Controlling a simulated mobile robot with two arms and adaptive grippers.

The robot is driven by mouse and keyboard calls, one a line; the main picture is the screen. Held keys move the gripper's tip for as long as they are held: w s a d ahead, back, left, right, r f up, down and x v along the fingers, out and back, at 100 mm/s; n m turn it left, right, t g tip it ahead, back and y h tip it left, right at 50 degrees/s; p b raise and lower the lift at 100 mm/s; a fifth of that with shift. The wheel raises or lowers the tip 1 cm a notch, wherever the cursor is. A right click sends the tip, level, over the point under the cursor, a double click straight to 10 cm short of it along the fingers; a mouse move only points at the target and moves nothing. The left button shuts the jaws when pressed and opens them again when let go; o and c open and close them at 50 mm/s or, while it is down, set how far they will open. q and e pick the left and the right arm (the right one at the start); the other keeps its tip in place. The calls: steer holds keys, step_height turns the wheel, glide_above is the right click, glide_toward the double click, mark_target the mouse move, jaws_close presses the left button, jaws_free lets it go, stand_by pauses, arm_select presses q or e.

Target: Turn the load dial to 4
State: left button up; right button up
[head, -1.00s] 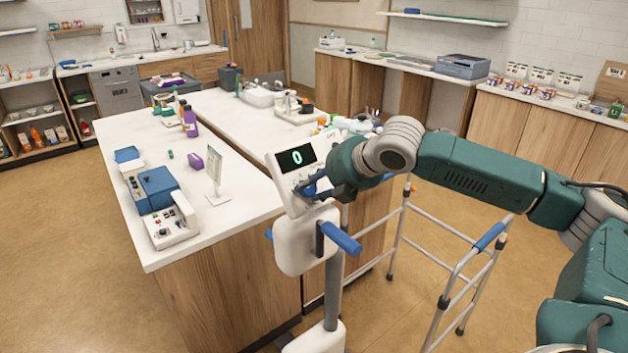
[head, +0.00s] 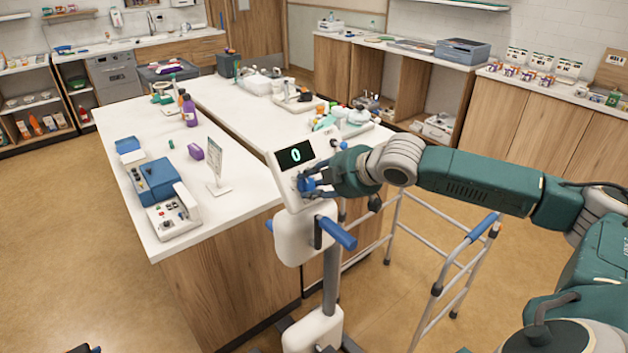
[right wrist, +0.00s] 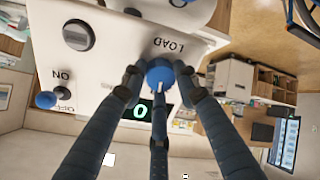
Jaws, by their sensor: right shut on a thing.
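The white control console (head: 285,166) stands on a post at the table's near corner. Its dark display (head: 296,155) reads 0, and it also shows in the right wrist view (right wrist: 143,112). The load dial is a blue knob (right wrist: 160,70) beside the upside-down word LOAD in the right wrist view. My right gripper (head: 312,184) is at the console's face, its dark fingers closed around the blue knob. The fingers hide part of the dial, and I cannot read its scale. A dark tip at the bottom left of the head view may be my left gripper (head: 85,349); its jaws are cut off.
A walking frame (head: 455,262) stands close under my right arm. The white table (head: 240,195) lies behind and left.

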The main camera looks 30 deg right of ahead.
steer(key=m, duration=0.3)
steer(key=shift+a+f+m, duration=0.1)
steer(key=shift+a+m, duration=0.15)
steer(key=shift+m, duration=0.05)
steer(key=m, duration=0.3)
steer(key=shift+m+t+b, duration=0.3)
steer(key=shift+w+d+r+m, duration=0.1)
steer(key=shift+r+m, duration=0.05)
steer(key=shift+m, duration=0.45)
steer(key=shift+d+r+m, duration=0.1)
steer(key=shift+r+m, duration=0.05)
steer(key=shift+m, duration=0.45)
steer(key=shift+r+m+b, duration=0.1)
steer(key=shift+m+b, duration=0.2)
steer(key=shift+d+r, duration=0.1)
steer(key=shift+r, duration=0.05)
steer(key=o, duration=1.1)
steer(key=shift+w, duration=0.1)
steer(key=shift+o, duration=0.3)
steer(key=shift+f, duration=0.2)
